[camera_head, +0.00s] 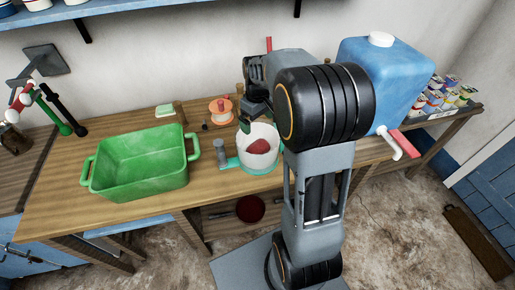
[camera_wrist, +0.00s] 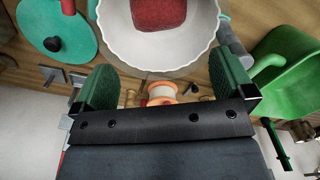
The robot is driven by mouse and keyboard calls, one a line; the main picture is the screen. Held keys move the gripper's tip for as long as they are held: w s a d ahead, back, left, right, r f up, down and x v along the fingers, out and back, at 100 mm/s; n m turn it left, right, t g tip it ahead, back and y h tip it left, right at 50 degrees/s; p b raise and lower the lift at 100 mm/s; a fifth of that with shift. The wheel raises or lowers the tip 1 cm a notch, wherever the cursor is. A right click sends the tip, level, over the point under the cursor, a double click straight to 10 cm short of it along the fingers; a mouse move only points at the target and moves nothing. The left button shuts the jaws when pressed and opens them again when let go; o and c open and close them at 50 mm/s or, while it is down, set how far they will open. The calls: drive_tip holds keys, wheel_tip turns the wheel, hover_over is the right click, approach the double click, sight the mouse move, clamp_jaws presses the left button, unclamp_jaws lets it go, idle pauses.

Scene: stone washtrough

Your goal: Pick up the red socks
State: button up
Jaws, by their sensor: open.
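The red socks, seen as a red rounded bundle (camera_head: 259,147), lie inside a white bowl-like container (camera_head: 257,165) on the wooden bench. In the wrist view the red bundle (camera_wrist: 158,13) is at the top edge, partly cut off, inside the white scalloped rim (camera_wrist: 181,52). My gripper (camera_head: 247,120) is above the back left side of the container in the head view. In the wrist view my gripper (camera_wrist: 167,68) is open and empty, with its green-padded fingers apart near the container's rim. The fingers are not around the bundle.
A green tub (camera_head: 137,175) stands to the left. An orange-and-white spool (camera_head: 221,112) is behind the container. A blue jug (camera_head: 385,80) and several cans (camera_head: 435,98) stand right. A teal disc with a black knob (camera_wrist: 62,30) is beside the container.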

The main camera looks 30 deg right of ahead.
wheel_tip(320, 180, down, 13)
drive_tip(key=shift+w+d+r+p, duration=0.1)
drive_tip(key=shift+p, duration=0.25)
idle(0.3)
drive_tip(key=c, duration=0.7)
drive_tip(key=shift+o, duration=0.2)
wheel_tip(320, 180, up, 10)
drive_tip(key=shift+r, duration=0.1)
wheel_tip(320, 180, up, 7)
drive_tip(key=p, duration=0.6)
hover_over(258, 143)
drive_tip(key=shift+f, duration=0.2)
